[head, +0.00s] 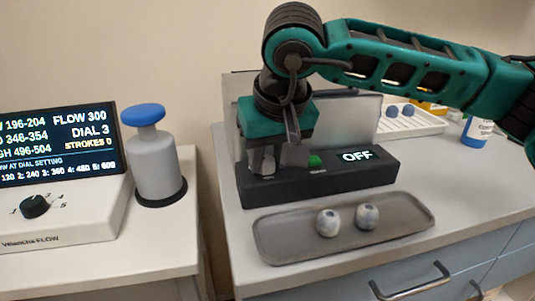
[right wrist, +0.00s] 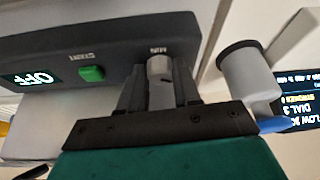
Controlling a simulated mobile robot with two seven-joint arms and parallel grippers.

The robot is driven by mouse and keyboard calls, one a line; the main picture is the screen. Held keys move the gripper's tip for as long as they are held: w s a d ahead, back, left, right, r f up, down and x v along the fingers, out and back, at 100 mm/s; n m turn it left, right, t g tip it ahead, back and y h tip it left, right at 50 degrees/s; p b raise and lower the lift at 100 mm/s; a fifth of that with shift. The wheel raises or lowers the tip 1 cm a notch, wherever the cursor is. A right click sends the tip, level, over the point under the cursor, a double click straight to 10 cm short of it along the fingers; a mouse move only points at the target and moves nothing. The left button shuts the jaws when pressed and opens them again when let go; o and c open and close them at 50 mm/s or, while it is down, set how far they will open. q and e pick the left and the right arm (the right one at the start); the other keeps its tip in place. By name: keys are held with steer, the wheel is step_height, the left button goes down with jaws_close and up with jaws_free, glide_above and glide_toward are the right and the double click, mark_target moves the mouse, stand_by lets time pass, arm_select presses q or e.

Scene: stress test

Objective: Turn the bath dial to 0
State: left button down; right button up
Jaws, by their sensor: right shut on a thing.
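The bath is a dark control box (head: 330,185) with a lit display reading OFF (head: 357,156) and a green START button (head: 315,160). Its grey bath dial (right wrist: 159,67) shows in the right wrist view, with the letters MIN beside it. My right gripper (head: 276,163) reaches down to the left end of the box. In the right wrist view its two dark fingers (right wrist: 158,88) are shut on the dial, one on each side. The dial's setting cannot be read. My left gripper is not in view.
A grey tray (head: 290,250) with two speckled balls (head: 367,216) lies in front of the box. At left stand a flow unit (head: 60,222) with its own black knob and screen, and a blue-topped grey pump (head: 155,165). A white rack (head: 425,122) stands behind right.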

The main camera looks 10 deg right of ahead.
stand_by(0.3)
steer(key=o, duration=0.8)
steer(key=shift+c, duration=0.2)
steer(key=p+v, duration=0.2)
steer(key=v, duration=1.1)
steer(key=shift+p, duration=0.4)
steer(key=shift+d, duration=0.1)
